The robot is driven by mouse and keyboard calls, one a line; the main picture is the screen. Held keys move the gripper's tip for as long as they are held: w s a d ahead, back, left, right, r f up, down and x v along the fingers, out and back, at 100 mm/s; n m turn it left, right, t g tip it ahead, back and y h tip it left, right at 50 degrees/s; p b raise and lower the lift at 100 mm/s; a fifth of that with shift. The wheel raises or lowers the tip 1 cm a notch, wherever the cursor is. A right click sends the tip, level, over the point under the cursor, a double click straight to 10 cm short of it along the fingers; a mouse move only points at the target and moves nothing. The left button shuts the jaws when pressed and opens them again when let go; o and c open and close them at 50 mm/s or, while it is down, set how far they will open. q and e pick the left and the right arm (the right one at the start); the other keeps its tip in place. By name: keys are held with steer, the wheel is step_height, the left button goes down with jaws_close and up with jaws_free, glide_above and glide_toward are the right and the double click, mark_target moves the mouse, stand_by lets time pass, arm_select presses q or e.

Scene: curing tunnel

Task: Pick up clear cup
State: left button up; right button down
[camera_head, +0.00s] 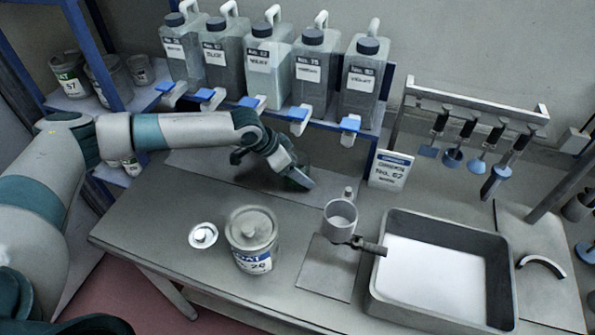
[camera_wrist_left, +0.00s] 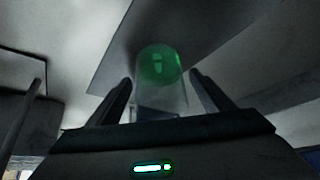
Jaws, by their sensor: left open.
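A clear cup (camera_wrist_left: 160,98) shows in the left wrist view, between the two fingers of my left gripper (camera_wrist_left: 162,80), with a green glow in it. The fingers stand on either side of it with the jaws open; I cannot tell whether either finger touches it. In the head view my left gripper (camera_head: 298,180) is low over the back of the grey table, below the row of jugs, and I cannot make out the cup there. My right gripper is not in view.
Several labelled jugs (camera_head: 265,70) with blue taps stand on a shelf behind. A lidded can (camera_head: 250,228), a small white lid (camera_head: 203,235), a grey cylinder with a handle (camera_head: 340,220) and a tray of white material (camera_head: 497,250) occupy the front. A sign (camera_head: 390,170) stands right of my gripper.

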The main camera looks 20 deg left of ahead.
arm_select(q)
steer(key=c, duration=1.3)
steer(key=shift+r+b, duration=0.3)
steer(key=shift+r, duration=0.1)
